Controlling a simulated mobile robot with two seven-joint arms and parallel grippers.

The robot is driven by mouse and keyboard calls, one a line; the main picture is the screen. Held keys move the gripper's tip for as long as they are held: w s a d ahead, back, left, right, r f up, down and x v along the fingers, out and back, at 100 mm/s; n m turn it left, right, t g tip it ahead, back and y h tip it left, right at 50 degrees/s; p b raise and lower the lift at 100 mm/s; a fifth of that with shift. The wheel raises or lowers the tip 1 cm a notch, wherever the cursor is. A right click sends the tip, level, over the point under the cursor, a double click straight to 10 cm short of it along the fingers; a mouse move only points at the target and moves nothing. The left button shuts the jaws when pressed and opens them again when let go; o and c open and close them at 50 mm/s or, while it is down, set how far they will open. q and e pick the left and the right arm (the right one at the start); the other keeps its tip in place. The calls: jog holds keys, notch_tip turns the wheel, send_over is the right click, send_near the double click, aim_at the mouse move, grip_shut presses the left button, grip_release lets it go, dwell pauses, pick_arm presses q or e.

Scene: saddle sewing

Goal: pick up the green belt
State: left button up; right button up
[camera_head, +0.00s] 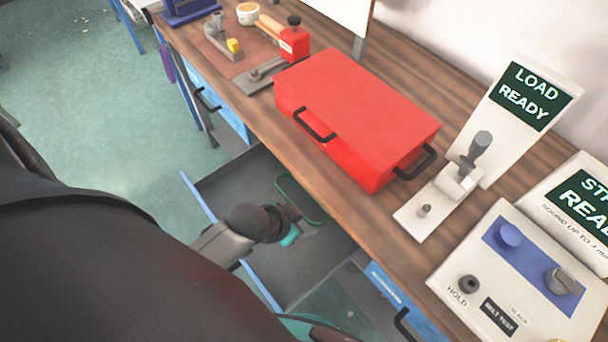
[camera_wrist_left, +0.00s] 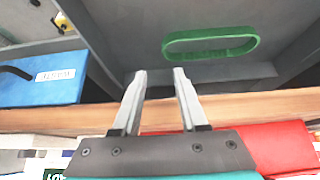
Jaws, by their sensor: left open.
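The green belt (camera_head: 310,197) is a closed oval loop lying in the open grey drawer (camera_head: 228,187) below the bench top. In the left wrist view the belt (camera_wrist_left: 206,54) lies on the drawer's grey surface, beyond my fingertips and slightly to the right. My left gripper (camera_head: 292,213) reaches over the drawer, close to the belt, and hides part of it in the head view. In the left wrist view my left gripper (camera_wrist_left: 160,71) shows two spread grey fingers with nothing between them. My right gripper is not in view.
A wooden bench top (camera_head: 240,112) runs beside the drawer; its edge crosses the left wrist view behind my fingers. On it stand a red case (camera_head: 355,105), a white lever stand (camera_head: 436,205) and a control box (camera_head: 510,275). A closed blue drawer (camera_wrist_left: 45,78) is nearby.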

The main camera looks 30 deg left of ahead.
pick_arm(q)
jog(key=b, duration=0.2)
send_near(322, 223)
jog(key=x, duration=0.3)
jog(key=shift+d, duration=0.25)
jog(key=shift+w+d+f, duration=0.15)
jog(key=shift+w+f, duration=0.2)
jog(key=shift+f, duration=0.2)
jog(key=x, duration=0.1)
jog(key=b+x, duration=0.1)
jog(key=x, duration=0.1)
jog(key=shift+w+a+f, duration=0.15)
jog(key=shift+a+f, duration=0.05)
jog(key=shift+w+d+f+b, duration=0.1)
jog(key=shift+w+f+b, duration=0.15)
jog(key=shift+f+b, duration=0.2)
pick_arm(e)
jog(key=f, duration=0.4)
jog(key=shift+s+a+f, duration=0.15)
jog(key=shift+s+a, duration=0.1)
pick_arm(q)
jog(key=shift+c, duration=0.2)
grip_shut()
